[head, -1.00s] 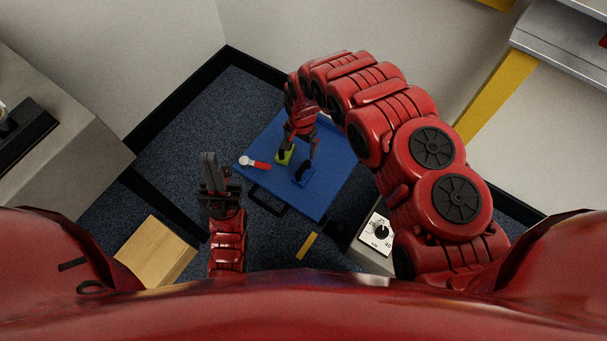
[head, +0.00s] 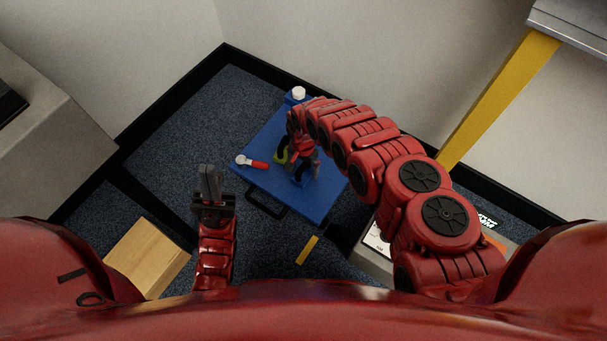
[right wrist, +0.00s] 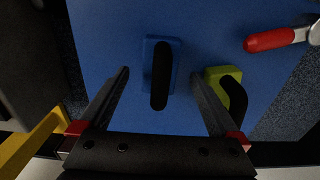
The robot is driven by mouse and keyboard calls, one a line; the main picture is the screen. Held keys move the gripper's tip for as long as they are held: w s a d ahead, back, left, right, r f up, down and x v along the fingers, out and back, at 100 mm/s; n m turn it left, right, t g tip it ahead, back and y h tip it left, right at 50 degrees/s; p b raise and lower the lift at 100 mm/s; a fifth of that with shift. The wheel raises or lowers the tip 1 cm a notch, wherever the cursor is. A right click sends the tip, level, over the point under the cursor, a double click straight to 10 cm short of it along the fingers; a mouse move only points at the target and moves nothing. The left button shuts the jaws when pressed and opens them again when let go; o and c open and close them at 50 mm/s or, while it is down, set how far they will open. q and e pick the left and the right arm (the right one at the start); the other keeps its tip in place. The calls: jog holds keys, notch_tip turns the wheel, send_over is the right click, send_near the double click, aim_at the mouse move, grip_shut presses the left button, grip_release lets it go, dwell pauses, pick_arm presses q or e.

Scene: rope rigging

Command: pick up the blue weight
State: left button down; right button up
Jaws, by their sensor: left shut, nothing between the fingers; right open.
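The blue weight (right wrist: 148,58), a blue block with a black handle, sits on the blue tabletop (head: 260,189). In the right wrist view it lies between the lines of my right gripper's fingers (right wrist: 160,73), which are open and do not visibly touch it. In the head view my right gripper (head: 303,172) is over the weight and partly hides it. A yellow-green weight (right wrist: 212,76) with a black handle stands beside the right finger in the wrist view. My left gripper (head: 209,180) is shut and empty, left of the blue table.
A red-handled tool (head: 254,163) lies on the table's left part. A white-topped object (head: 298,93) is at its far corner. A wooden box (head: 147,257) stands at lower left, and a yellow bar (head: 308,249) shows below the table. Walls rise behind.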

notch_tip(320, 180, down, 4)
jog(key=shift+r+b, duration=0.1)
jog(key=shift+b, duration=0.8)
jog(key=shift+r, duration=0.1)
grip_shut()
jog(key=shift+w, duration=0.1)
